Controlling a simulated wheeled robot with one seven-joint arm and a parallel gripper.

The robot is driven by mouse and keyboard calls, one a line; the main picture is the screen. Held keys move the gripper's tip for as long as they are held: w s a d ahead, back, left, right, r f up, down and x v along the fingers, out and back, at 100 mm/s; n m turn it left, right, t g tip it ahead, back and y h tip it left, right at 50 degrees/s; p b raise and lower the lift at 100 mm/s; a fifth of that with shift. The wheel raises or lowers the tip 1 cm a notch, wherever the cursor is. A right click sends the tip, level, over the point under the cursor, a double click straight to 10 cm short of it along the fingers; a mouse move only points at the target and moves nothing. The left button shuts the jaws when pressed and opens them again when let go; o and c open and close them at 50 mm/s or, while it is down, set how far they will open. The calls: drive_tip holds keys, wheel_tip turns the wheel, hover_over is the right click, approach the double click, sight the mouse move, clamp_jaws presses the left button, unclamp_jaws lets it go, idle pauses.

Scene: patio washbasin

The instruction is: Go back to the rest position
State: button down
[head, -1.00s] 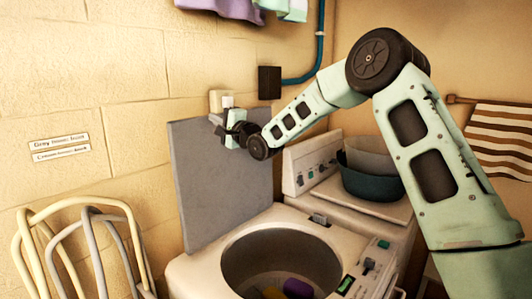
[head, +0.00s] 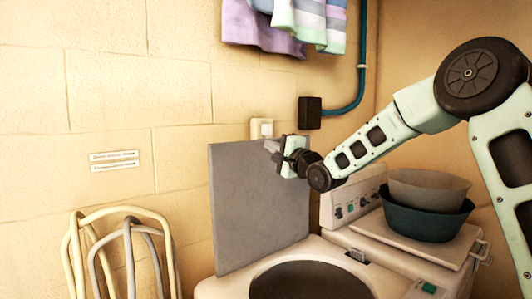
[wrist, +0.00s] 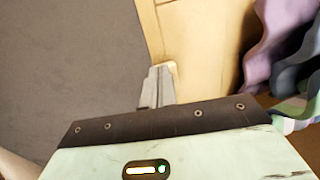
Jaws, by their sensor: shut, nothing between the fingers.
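My gripper (head: 273,148) is at the end of my pale green arm, in front of the wall and near the top edge of the raised grey lid (head: 245,210) in the head view. Its fingers are closed with nothing held. A cream switch box (head: 262,128) on the wall shows just above and behind the fingertips; I cannot tell whether they touch it. In the wrist view the closed fingers (wrist: 158,85) point toward the wall beside the grey lid (wrist: 70,60).
The washer (head: 225,287) with a round opening stands below my arm. Nested basins (head: 428,222) sit on its right part. A black box (head: 310,112), a blue pipe (head: 362,60) and hanging cloths (head: 285,25) are above.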

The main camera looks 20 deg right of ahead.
drive_tip(key=r+b+v, duration=0.1)
drive_tip(key=b+v, duration=0.1)
drive_tip(key=v, duration=0.3)
drive_tip(key=s+a+f+n+g+h+b, duration=0.25)
drive_tip(key=s+a+f+n+g, duration=0.75)
drive_tip(key=s+a+f, duration=0.85)
drive_tip(key=s+d+f+n+g+h+b, duration=0.1)
drive_tip(key=s+f+n+g, duration=0.3)
drive_tip(key=s, duration=0.9)
drive_tip(key=s+d+f+n+g+h+b, duration=0.1)
drive_tip(key=s+d+f+n+g+h, duration=0.2)
drive_tip(key=s, duration=1.1)
wheel_tip(320, 180, down, 5)
drive_tip(key=n+g, duration=0.2)
drive_tip(key=n, duration=0.2)
drive_tip(key=shift+s+d+f+n, duration=0.15)
drive_tip(key=shift+n, duration=0.25)
